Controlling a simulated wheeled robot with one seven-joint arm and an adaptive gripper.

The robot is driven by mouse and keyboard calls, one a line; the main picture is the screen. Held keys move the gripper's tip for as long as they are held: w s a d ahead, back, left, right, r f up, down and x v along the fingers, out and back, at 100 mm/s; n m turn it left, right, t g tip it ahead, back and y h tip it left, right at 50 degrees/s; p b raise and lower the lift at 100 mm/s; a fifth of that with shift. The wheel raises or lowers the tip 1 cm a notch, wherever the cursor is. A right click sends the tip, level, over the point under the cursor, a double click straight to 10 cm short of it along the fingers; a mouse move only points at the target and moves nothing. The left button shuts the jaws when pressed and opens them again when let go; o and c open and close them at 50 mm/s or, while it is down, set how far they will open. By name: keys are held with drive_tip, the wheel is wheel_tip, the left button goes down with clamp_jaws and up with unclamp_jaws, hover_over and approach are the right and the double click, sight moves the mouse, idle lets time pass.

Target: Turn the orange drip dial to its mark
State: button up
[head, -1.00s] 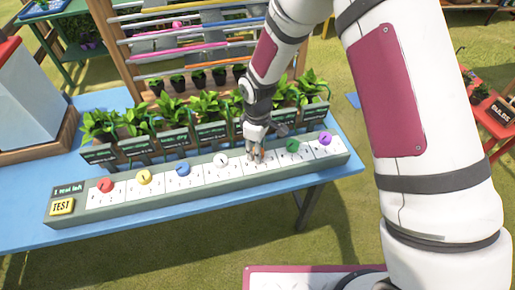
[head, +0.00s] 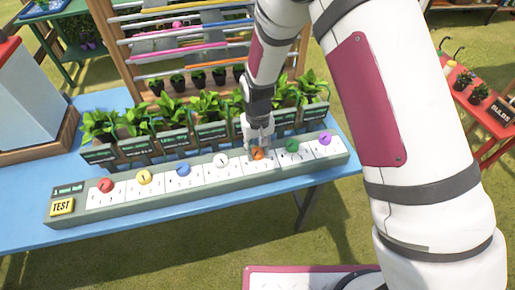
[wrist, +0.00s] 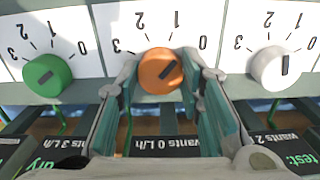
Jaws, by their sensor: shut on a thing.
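The orange drip dial (head: 258,154) is on the long grey panel (head: 130,205), between the white and green dials. In the wrist view the orange dial (wrist: 158,72) sits between the two fingers of my gripper (wrist: 161,64), one on each side. My gripper (head: 259,147) is shut on it. The dial's dark line slants up and right, toward the 0 on its 0-to-3 scale (wrist: 160,35). The tag below it (wrist: 158,146) reads "wants 0 L/h", upside down in this view.
The green dial (wrist: 47,75) and white dial (wrist: 275,68) flank the orange one closely. Red (head: 105,185), yellow (head: 144,177), blue (head: 183,170) and purple (head: 325,139) dials share the panel. Potted plants (head: 215,112) stand behind. A yellow TEST button (head: 62,207) is at the left end.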

sight(257, 151)
drive_tip(key=shift+m, duration=2)
drive_tip(key=o, duration=1.2)
drive_tip(key=shift+r, duration=0.1)
wheel_tip(257, 151, up, 12)
drive_tip(key=shift+f, duration=0.1)
